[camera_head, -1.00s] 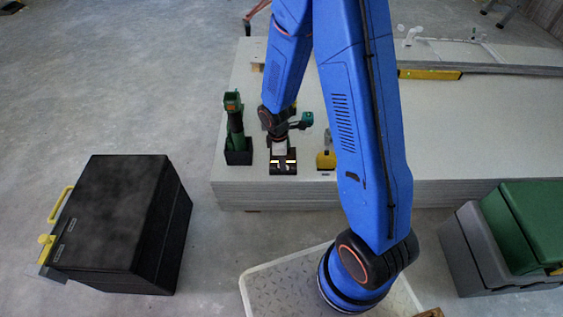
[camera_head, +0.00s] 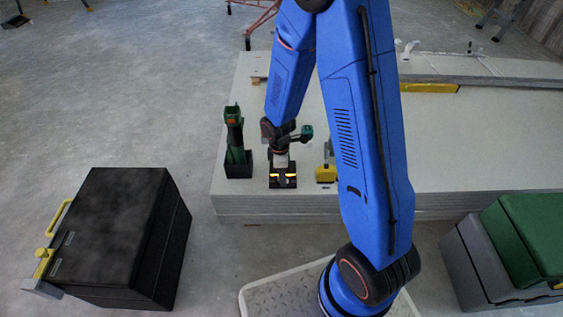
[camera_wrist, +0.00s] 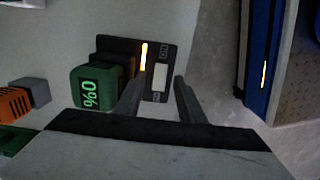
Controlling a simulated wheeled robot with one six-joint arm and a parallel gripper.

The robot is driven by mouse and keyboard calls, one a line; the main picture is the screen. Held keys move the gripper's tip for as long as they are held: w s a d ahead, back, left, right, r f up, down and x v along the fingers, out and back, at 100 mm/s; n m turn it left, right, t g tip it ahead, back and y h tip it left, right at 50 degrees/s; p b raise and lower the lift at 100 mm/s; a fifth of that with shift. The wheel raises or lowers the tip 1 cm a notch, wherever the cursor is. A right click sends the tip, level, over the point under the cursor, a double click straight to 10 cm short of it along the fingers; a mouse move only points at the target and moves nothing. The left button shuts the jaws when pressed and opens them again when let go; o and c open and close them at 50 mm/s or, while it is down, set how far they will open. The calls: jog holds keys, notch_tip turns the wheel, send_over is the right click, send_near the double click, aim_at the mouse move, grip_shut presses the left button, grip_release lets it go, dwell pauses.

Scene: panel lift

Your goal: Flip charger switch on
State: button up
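The black charger (camera_head: 283,183) stands near the front edge of the panel stack, with glowing orange strips on it. In the wrist view the charger (camera_wrist: 168,47) shows an ON label, a pale switch plate (camera_wrist: 159,77) and one lit orange strip.
A green tool (camera_head: 235,135) stands in a black holder left of the charger. A yellow tool (camera_head: 326,173) stands to the right. The panel stack (camera_head: 470,140) is mostly clear. A black case (camera_head: 110,225) and a green-lidded box (camera_head: 535,230) stand on the floor.

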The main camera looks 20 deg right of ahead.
notch_tip(320, 180, up, 17)
jog(key=a, duration=0.1)
jog(key=shift+w, duration=0.15)
dwell(0.4)
dwell(0.4)
jog(key=s+d+r+m+t, duration=0.1)
jog(key=s+d+r+m, duration=0.3)
jog(key=r, duration=0.3)
jog(key=s+d+r+m+t, duration=0.1)
jog(key=s+r+m+t, duration=0.15)
jog(key=s+r, duration=0.45)
jog(key=s+d+r+m, duration=0.1)
jog(key=s+r+m, duration=0.1)
jog(key=s+m, duration=0.2)
jog(key=s+d+r+m+t, duration=0.1)
jog(key=s+d+r+m, duration=0.1)
jog(key=s, duration=0.6)
jog(key=shift+s+r+m+y, duration=0.4)
jog(key=shift+r+m, duration=0.3)
jog(key=shift+m, duration=0.25)
